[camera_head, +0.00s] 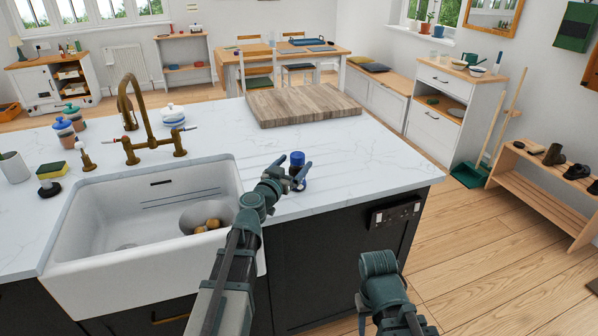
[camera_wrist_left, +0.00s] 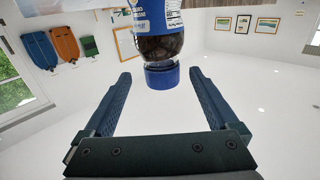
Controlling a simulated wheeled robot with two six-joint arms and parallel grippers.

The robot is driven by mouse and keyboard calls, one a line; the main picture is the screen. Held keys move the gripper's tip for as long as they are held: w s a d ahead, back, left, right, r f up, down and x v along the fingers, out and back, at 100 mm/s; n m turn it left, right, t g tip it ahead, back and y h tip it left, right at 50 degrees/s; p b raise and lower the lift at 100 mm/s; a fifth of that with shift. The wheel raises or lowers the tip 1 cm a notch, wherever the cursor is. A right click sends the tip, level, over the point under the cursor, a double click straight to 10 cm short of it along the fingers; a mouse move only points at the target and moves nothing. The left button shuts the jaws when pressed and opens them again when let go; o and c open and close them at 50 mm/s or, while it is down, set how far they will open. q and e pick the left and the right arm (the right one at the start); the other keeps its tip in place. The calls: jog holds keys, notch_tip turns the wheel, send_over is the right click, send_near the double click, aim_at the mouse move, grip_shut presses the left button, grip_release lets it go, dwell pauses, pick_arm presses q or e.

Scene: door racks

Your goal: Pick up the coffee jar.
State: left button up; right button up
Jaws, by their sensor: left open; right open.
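The coffee jar (camera_head: 299,184), a dark jar with a blue lid, stands on the white worktop near its front edge, right of the sink. In the left wrist view the jar (camera_wrist_left: 160,45) appears upside down, its blue lid level with the fingertips and in the gap between them. My left gripper (camera_head: 290,176) is open at the jar and partly covers it in the head view. The left wrist view shows its fingers (camera_wrist_left: 160,76) spread, with space on both sides of the lid. My right gripper (camera_head: 398,322) is open and empty, low at the bottom edge, away from the jar.
The white sink (camera_head: 90,240) with a brass tap (camera_head: 138,110) lies left of the jar; a pot (camera_head: 207,216) sits in it. A wooden board (camera_head: 302,104) lies behind the jar. The worktop to the jar's right is clear.

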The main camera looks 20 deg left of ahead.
pick_arm(q)
jog(key=w, duration=0.3)
jog(key=shift+w+d, duration=0.2)
jog(key=shift+w, duration=0.05)
jog(key=shift+s, duration=0.1)
jog(key=shift+c, duration=0.8)
grip_shut()
